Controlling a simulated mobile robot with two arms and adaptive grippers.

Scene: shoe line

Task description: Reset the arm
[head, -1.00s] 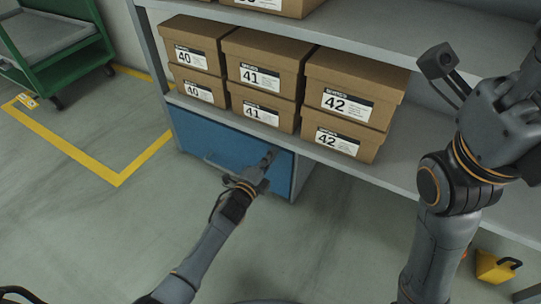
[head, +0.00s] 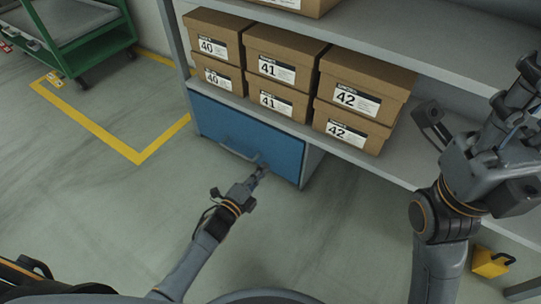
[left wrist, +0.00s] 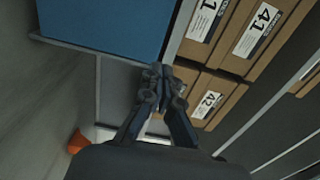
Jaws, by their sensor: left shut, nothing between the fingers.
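My left arm reaches from the bottom of the head view, and its gripper (head: 260,172) is shut and empty. It is in front of the lower right part of the blue drawer (head: 275,146), near the right end of the drawer's handle. In the left wrist view the gripper's fingertips (left wrist: 160,72) meet, with the blue drawer (left wrist: 105,25) beyond to the upper left. My right arm is raised at the right of the head view. Its gripper (head: 500,130) is near the shelf's right part, and its finger state is unclear.
Stacked brown shoe boxes marked 40 (head: 215,33), 41 (head: 280,55) and 42 (head: 362,88) stand on the grey shelf (head: 400,158) above the drawer. A green cart (head: 97,45) is at the upper left. A yellow object (head: 488,262) is on the floor right. Floor left of my arm is clear.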

